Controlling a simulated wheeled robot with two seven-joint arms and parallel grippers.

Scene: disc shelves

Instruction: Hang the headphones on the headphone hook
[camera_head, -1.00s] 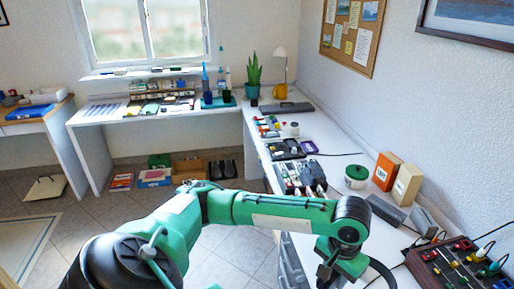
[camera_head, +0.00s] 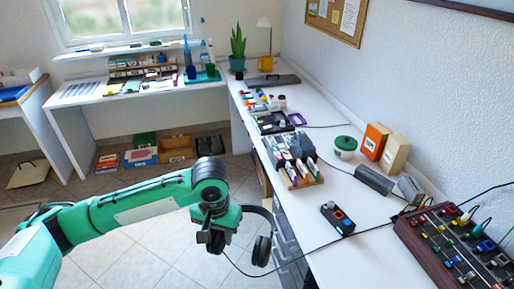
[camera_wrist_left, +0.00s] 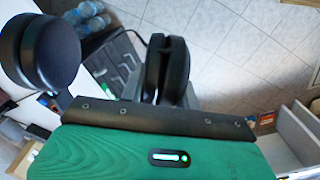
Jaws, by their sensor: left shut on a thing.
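The black headphones (camera_head: 262,249) hang at my left gripper (camera_head: 216,242) in the head view, over the floor beside the desk's drawer front. Their curved band and one round ear cup show to the right of the gripper; the rest is hidden behind it. A thin black cable seems to run from them to the desk. The left gripper is shut on the headphones. I cannot make out a headphone hook. My right gripper is not in view.
The white desk (camera_head: 362,262) runs along the right wall. It carries a wooden-sided mixer (camera_head: 455,250), a small dark device (camera_head: 337,218), a green-lidded pot (camera_head: 345,147) and two boxes (camera_head: 395,152). The desk's front part is fairly clear. Boxes and shoes (camera_head: 210,146) sit on the floor.

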